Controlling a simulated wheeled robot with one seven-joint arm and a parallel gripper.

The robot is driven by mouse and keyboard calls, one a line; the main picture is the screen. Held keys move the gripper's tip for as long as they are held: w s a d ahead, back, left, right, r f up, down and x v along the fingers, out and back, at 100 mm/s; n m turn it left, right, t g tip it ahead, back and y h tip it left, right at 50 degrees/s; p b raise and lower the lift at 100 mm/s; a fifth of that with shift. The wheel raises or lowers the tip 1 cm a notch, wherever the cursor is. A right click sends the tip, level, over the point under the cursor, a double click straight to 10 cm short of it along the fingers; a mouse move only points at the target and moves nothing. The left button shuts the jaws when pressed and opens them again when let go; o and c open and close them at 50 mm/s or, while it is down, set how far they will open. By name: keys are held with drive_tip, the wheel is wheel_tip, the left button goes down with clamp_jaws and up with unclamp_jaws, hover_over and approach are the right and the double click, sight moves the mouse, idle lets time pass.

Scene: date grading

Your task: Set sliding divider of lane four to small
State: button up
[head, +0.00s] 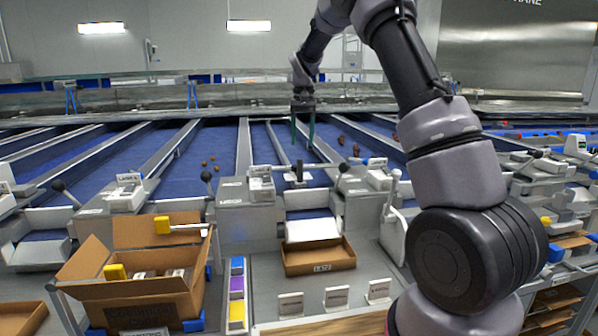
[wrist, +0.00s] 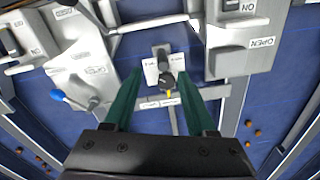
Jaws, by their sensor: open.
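The sliding divider (head: 299,171) is a dark upright knob on a grey crossbar over the blue lane in the middle of the head view. Small white labels flank it; their words are too small to read. In the wrist view the divider knob (wrist: 167,80) shows between my fingers, with a yellow pointer and white labels around it. My gripper (head: 303,140) is open and empty, its green fingers pointing down above and beyond the knob in the head view. In the wrist view the open gripper (wrist: 160,85) has one finger each side of the knob, apart from it.
Grey housings with levers (head: 206,178) stand on both sides of the lane. A cardboard tray (head: 320,258) sits below its chute, and an open carton (head: 130,290) stands at left. Brown dates (head: 341,140) lie on the belt to the right. A housing marked OPEN (wrist: 262,42) shows in the wrist view.

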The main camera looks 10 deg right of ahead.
sight(300, 182)
drive_tip(key=shift+w+a+f, duration=0.2)
drive_tip(key=shift+w+f, duration=0.55)
drive_tip(key=shift+f, duration=0.3)
wheel_tip(300, 182, down, 11)
drive_tip(key=shift+r, duration=0.2)
clamp_jaws()
idle(0.4)
idle(0.4)
